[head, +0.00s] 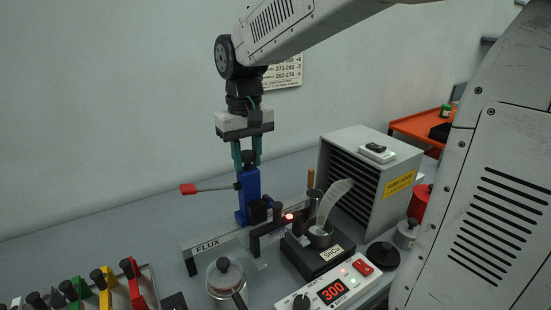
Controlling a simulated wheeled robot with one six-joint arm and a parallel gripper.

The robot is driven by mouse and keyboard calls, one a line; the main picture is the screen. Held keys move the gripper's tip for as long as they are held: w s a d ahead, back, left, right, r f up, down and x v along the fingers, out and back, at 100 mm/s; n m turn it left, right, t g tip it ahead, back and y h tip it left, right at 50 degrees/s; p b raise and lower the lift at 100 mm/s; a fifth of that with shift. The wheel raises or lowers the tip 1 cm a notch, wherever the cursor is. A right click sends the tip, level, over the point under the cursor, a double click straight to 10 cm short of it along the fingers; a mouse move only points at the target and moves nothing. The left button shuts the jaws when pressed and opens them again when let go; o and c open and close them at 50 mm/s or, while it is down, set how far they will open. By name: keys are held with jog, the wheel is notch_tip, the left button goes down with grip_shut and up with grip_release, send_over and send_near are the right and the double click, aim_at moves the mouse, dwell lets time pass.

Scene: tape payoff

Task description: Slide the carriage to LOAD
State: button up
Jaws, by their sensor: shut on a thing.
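The blue upright carriage (251,193) stands on a grey rail (206,246) marked FLUX near its left end. A black knob (248,157) tops the carriage, and a dark block sticks out from its right side. My gripper (247,161) points down with its teal fingers shut on this knob, one on each side. A lever with a red grip (188,189) reaches out to the left of the carriage. I cannot see a LOAD mark. The far part of the rail is partly hidden behind the carriage and a dark bracket.
A solder pot (319,234) marked SnCu, giving off a pale plume, stands right of the rail. A fume unit (370,165) stands behind. A lidded glass jar (226,280) and a rack of coloured tools (142,279) are nearer.

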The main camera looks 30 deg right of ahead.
jog(key=o, duration=0.8)
jog(key=shift+o, duration=0.2)
jog(key=shift+r, duration=0.15)
jog(key=shift+r, duration=3.35)
jog(key=shift+f, duration=0.2)
jog(key=s+f, duration=0.4)
jog(key=s, duration=0.7)
jog(key=s+d+f+t, duration=0.1)
jog(key=s+f, duration=0.3)
jog(key=s, duration=0.7)
jog(key=shift+s+d+f, duration=0.2)
jog(key=shift+d+f, duration=0.05)
jog(key=shift+d, duration=0.05)
